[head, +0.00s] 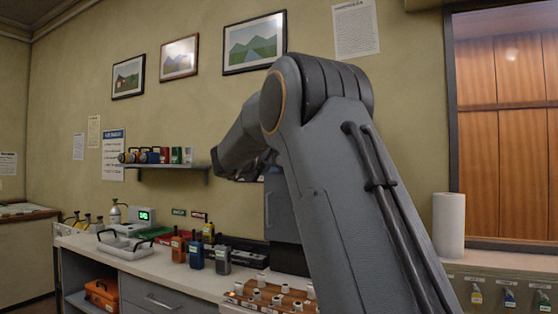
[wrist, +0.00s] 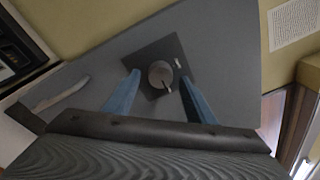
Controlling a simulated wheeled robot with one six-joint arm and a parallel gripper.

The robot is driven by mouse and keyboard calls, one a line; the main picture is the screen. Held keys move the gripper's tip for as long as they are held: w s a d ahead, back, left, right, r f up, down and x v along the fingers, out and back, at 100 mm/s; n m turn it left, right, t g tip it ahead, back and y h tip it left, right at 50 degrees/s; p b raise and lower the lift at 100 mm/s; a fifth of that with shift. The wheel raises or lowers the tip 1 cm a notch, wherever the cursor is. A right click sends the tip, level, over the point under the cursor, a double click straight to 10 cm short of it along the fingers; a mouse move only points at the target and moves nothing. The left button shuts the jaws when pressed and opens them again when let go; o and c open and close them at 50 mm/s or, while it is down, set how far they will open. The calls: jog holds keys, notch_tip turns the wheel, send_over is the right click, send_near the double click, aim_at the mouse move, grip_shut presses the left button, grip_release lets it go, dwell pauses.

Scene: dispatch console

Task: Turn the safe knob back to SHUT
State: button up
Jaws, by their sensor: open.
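The safe's grey door (wrist: 225,50) fills much of the wrist view. On it is a dark square plate with the round grey safe knob (wrist: 160,73). A small white mark sits on the plate to the right of the knob; I cannot read it or tell the knob's setting for sure. My gripper (wrist: 160,77) is open, its two blue fingers apart, one to each side of the knob in the picture. I cannot tell how far the tips are from the door. In the head view my arm hides the gripper and the knob; part of the grey safe (head: 281,213) shows.
A pale handle (wrist: 60,93) is on the door, left of the knob. Several radios (head: 195,250) stand on the counter left of my arm, with a tray of white-topped pieces (head: 240,299) in front. A wall shelf (head: 165,166) and a paper roll (head: 448,227) flank the arm.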

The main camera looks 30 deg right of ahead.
jog(key=shift+w+d, duration=0.2)
jog(key=shift+d, duration=0.2)
jog(key=c, duration=1)
jog(key=shift+c, duration=0.2)
jog(key=shift+n, duration=0.4)
jog(key=shift+s+r+n+t+p, duration=0.1)
jog(key=shift+n+t+p, duration=0.45)
jog(key=shift+n+p, duration=3.1)
jog(key=shift+r+n+t+p, duration=0.1)
jog(key=shift+n+t+p, duration=0.45)
jog(key=shift+n+p, duration=3.1)
jog(key=n+b, duration=0.3)
jog(key=n, duration=0.1)
jog(key=shift+f+b, duration=0.1)
jog(key=shift+b, duration=0.25)
